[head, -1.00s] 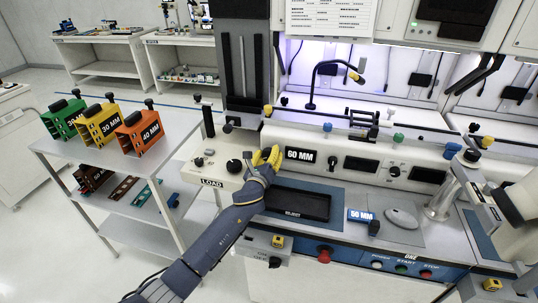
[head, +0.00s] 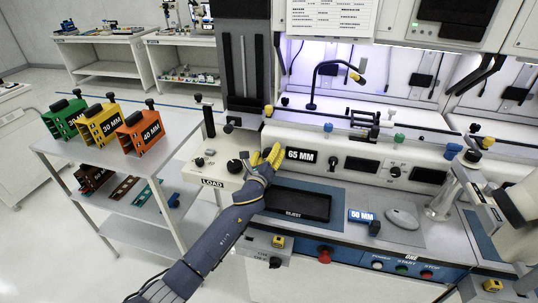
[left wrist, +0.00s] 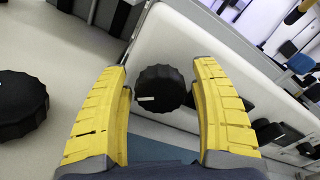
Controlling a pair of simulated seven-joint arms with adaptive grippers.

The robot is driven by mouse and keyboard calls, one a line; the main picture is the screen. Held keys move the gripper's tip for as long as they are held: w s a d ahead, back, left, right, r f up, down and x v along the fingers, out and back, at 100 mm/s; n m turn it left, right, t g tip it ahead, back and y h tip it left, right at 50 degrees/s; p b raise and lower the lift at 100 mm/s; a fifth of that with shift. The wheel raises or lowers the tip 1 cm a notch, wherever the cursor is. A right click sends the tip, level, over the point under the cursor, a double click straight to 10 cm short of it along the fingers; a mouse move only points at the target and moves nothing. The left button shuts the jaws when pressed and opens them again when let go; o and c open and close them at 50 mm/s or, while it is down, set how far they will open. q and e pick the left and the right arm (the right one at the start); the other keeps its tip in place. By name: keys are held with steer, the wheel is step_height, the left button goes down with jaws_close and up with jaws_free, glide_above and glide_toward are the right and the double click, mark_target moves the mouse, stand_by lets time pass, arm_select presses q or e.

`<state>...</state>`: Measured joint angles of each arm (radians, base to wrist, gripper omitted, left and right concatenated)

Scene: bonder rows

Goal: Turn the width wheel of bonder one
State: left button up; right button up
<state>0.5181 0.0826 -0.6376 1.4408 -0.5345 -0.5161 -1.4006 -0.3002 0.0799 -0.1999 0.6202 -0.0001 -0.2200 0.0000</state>
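The width wheel (left wrist: 160,88), a black ribbed knob with a white mark, sits on the white front panel of bonder one in the left wrist view. In the head view it is hidden behind my left gripper. My left gripper (head: 273,155), with yellow fingers, is at the panel just left of the width display (head: 301,155), which reads 65 MM. In the left wrist view its fingers (left wrist: 163,68) are open on either side of the wheel, with a gap showing on both sides. My right gripper is not in view.
A dark tray marked REJECT (head: 297,205) lies below the panel. A blue 50 MM block (head: 361,215) and a grey mouse (head: 402,218) are to its right. A black LOAD knob (head: 234,166) is left of the gripper. Coloured magazines (head: 139,132) stand on a cart at left.

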arm_select(q)
steer(key=shift+o, duration=0.4)
steer(key=shift+f, duration=0.1)
steer(key=shift+s, duration=0.1)
steer(key=shift+s, duration=0.2)
steer(key=v, duration=1.1)
steer(key=shift+s, duration=0.25)
steer(key=shift+a, duration=0.1)
